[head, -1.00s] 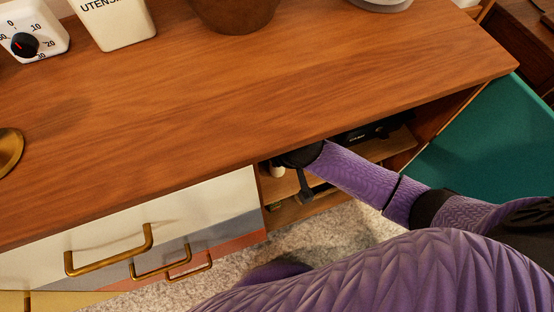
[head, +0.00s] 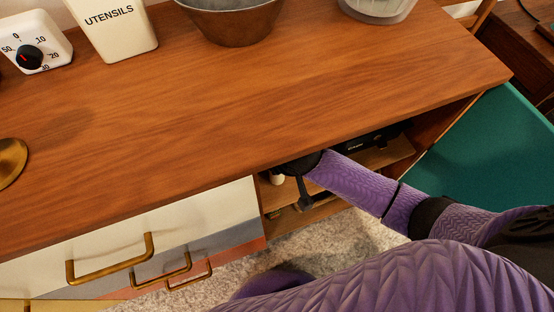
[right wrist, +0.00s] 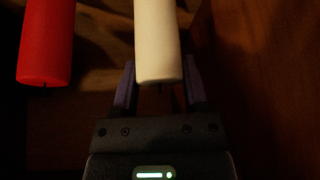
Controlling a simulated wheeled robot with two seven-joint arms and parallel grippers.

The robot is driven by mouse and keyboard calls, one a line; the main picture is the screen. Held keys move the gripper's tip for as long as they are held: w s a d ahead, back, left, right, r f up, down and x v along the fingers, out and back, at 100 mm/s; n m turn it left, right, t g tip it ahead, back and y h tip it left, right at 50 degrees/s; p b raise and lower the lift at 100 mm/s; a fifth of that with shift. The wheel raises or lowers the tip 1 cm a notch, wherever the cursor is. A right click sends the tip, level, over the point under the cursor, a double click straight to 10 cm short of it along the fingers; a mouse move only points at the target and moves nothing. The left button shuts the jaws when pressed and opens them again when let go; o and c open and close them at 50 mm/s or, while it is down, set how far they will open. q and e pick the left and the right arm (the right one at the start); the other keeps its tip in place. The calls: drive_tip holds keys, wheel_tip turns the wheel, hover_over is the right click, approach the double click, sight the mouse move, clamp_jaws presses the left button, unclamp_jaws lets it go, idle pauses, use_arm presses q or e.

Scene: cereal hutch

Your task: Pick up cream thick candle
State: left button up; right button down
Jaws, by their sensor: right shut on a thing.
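The cream thick candle (right wrist: 158,45) stands between the two fingers of my right gripper (right wrist: 159,88) in the right wrist view, and the gripper is shut on it. In the head view a small pale piece of the candle (head: 277,178) shows beside my right gripper (head: 300,165), inside the open hutch compartment under the top. Most of the gripper there is hidden by the top's edge and my arm. My left gripper is not in view.
A red candle (right wrist: 46,45) stands left of the cream one, apart from it. The wooden top (head: 250,100) overhangs the compartment. A teal door (head: 490,150) hangs open at right. Drawers with brass handles (head: 110,262) are at left. A dark device (head: 365,143) sits in the compartment.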

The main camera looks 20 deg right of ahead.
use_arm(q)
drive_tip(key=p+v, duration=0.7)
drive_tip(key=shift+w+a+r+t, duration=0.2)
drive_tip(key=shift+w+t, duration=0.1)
use_arm(e)
drive_tip(key=s+d, duration=0.4)
drive_tip(key=s, duration=1.3)
drive_tip(key=shift+s+r, duration=0.25)
drive_tip(key=shift+r, duration=0.15)
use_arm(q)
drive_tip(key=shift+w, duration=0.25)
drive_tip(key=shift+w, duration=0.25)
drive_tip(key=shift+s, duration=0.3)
